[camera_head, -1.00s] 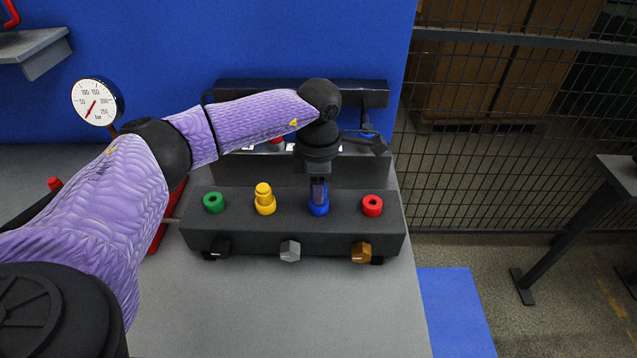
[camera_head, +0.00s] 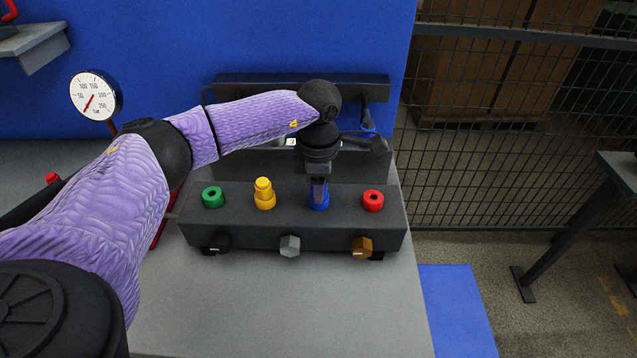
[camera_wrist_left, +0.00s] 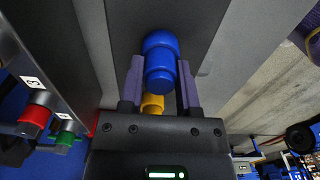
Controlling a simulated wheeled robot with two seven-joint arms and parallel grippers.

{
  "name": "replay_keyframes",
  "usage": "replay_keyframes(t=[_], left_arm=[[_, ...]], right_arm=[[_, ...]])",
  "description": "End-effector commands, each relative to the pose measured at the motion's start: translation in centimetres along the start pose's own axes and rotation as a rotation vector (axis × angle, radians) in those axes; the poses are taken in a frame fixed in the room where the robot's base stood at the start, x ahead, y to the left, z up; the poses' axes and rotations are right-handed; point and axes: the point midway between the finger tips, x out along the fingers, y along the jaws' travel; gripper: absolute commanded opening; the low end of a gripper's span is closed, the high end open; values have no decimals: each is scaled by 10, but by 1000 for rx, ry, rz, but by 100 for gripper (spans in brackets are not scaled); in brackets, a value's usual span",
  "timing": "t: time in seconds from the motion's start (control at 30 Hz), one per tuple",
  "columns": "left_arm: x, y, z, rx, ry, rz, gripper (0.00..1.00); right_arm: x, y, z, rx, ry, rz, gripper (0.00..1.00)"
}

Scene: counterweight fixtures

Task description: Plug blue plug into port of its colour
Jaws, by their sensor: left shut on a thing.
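My left gripper (camera_head: 318,188) points down at the blue port (camera_head: 318,202) on the dark port block (camera_head: 290,234). It is shut on the blue plug (camera_wrist_left: 161,76). In the left wrist view the plug sits between the two purple fingers of the left gripper (camera_wrist_left: 160,86), in line with the blue collar of the port (camera_wrist_left: 158,42) and touching it. How deep the plug sits cannot be told. My right gripper is not in view.
A green port (camera_head: 213,197) and a red port (camera_head: 373,201) are empty. A yellow plug (camera_head: 263,186) stands in the yellow port beside my gripper. A dark rack (camera_head: 230,168) stands behind the block. A pressure gauge (camera_head: 96,96) is at left. The grey bench in front is clear.

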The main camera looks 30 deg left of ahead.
Motion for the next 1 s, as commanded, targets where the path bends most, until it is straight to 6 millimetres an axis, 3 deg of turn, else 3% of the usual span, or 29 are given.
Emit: replay_keyframes(t=[0.13, 0.17, 0.33, 0.83, 1.0], left_arm=[[4, -2, -1, 2, 6, -9, 0], [4, -2, -1, 2, 7, -9, 48], [4, -2, 0, 2, 5, -7, 83], [2, -1, 0, 1, 4, -5, 83], [-13, -1, 0, 1, 3, -4, 83]], right_arm=[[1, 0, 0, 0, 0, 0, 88], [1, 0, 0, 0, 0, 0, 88], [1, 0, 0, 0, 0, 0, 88], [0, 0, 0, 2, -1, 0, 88], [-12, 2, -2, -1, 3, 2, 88]])
